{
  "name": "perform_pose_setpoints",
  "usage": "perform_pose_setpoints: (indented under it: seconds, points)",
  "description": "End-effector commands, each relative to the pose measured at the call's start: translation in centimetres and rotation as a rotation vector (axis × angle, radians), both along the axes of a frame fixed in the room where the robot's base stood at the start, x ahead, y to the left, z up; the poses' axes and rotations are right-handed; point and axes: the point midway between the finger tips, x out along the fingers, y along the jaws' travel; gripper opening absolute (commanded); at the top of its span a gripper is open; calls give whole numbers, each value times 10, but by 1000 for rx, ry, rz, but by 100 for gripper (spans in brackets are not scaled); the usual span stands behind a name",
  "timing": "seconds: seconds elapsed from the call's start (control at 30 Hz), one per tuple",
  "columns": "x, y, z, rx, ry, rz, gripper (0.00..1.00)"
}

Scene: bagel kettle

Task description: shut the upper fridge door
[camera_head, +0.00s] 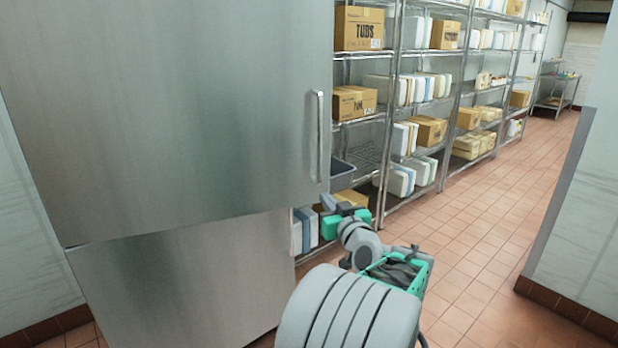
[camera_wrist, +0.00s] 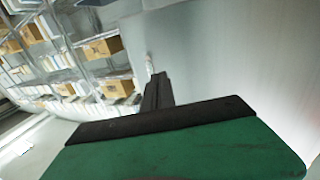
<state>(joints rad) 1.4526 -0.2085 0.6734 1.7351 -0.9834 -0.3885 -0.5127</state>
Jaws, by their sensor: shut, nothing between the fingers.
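The upper fridge door (camera_head: 180,100) is a large steel panel at the left of the head view. Its free right edge stands out past the lower fridge door (camera_head: 190,285), so it looks ajar. Its upright bar handle (camera_head: 319,135) is near that edge. My gripper (camera_head: 328,203) is by the door's lower right corner, below the handle. In the wrist view, my gripper (camera_wrist: 156,88) is shut and empty, its dark fingers pointing along a steel surface, apparently the upper door (camera_wrist: 230,60). A small pale piece, probably the handle (camera_wrist: 149,65), shows just past the fingertips. Contact cannot be told.
The tiled floor (camera_head: 480,240) is clear to the right, up to a pale wall (camera_head: 590,220).

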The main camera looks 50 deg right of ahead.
Motion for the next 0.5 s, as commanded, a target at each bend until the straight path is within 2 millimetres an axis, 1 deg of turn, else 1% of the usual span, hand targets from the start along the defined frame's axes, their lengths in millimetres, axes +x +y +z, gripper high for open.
perform_pose_setpoints:
  seconds: [0.13, 0.5]
  points:
    - [22, -10, 1, 3, 1, 7, 0]
    - [90, -54, 2, 4, 4, 6, 0]
